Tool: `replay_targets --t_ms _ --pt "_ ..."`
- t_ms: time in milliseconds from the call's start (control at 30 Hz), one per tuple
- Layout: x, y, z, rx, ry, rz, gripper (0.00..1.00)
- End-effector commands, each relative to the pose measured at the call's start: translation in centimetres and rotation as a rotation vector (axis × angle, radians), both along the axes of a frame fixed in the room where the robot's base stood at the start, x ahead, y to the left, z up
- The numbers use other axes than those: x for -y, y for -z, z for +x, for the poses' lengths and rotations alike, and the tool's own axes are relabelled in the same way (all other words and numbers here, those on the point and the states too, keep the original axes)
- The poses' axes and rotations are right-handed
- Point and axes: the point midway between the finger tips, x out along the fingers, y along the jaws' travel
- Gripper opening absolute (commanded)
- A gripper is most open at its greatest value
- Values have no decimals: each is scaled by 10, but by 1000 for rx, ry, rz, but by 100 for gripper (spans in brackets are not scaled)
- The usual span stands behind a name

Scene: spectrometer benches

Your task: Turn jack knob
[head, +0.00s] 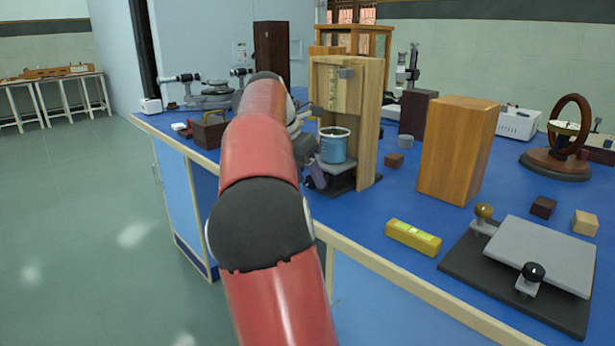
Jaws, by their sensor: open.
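A small jack with a grey top plate (338,167) stands in a tall wooden frame (366,125) on the blue bench. A blue beaker (334,146) rests upright on the jack's plate. My gripper (312,172) is at the jack's left side, partly behind my own red arm. Its jaws are open, but the fingertips are small and hard to make out. The jack's knob cannot be made out clearly. I cannot tell whether the gripper touches it or is around it.
A tall wooden block (458,150) stands right of the frame. A yellow level (413,237) and a grey plate with knobs (545,257) lie nearer. The bench's front edge (400,280) runs below my arm.

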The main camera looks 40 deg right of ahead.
Motion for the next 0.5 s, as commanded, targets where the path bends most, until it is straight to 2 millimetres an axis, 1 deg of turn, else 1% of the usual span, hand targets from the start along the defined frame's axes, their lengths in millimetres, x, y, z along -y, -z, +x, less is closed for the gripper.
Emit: replay_targets --t_ms 100,333,367,500 --pt "2 6 -1 0 0 0 54" --pt "3 6 -1 1 0 -1 54" --pt "3 6 -1 1 0 -1 53" --pt "3 6 -1 1 0 -1 34"
